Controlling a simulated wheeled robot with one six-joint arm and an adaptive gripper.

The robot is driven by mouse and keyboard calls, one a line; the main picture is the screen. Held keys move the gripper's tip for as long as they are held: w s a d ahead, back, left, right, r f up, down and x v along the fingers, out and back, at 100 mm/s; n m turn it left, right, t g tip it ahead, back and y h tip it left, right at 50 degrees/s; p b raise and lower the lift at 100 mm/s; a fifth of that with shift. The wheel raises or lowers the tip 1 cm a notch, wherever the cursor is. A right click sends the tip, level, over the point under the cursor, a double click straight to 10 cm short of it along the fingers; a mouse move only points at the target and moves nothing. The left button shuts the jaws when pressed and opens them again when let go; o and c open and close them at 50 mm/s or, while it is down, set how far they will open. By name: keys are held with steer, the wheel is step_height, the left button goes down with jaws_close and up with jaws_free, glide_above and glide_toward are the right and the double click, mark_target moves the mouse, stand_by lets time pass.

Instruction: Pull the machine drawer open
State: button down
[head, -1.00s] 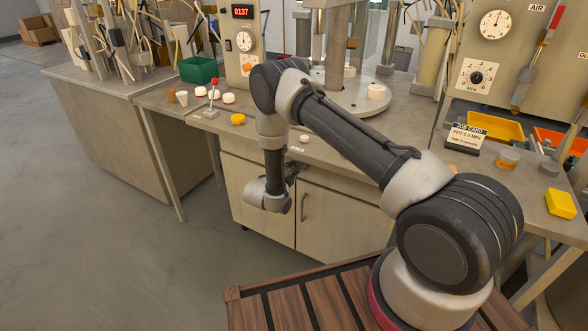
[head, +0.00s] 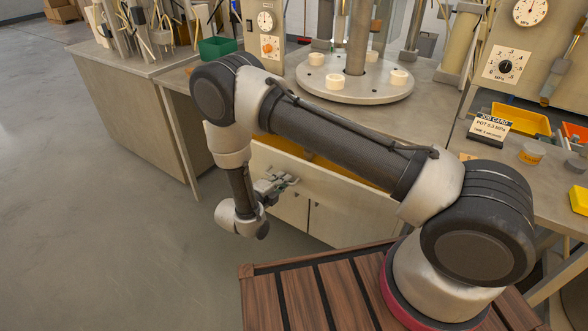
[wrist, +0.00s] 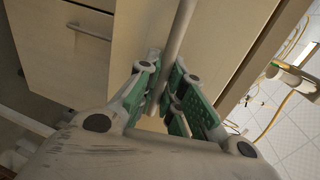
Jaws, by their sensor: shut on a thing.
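The machine drawer (head: 330,200) is a pale wooden front below the bench top, standing out from the bench, with a yellow-orange interior (head: 312,161) partly showing behind my arm. My gripper (head: 280,184) is at the drawer's front face. In the wrist view my gripper (wrist: 172,98) has its green-padded fingers shut on a grey bar handle (wrist: 181,35), which runs along the pale drawer front (wrist: 222,35). My arm hides part of the drawer in the head view.
Above is the bench with a round metal plate (head: 355,92) holding white pieces. A job card (head: 490,127) stands at right. Grey floor (head: 130,260) is free at left.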

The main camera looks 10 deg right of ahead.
steer(key=f+v, duration=0.1)
steer(key=v, duration=0.7)
steer(key=shift+s+a+f, duration=0.25)
steer(key=shift+s+f, duration=0.05)
steer(key=shift+f, duration=0.1)
steer(key=c, duration=1.5)
jaws_free()
steer(key=v, duration=1.2)
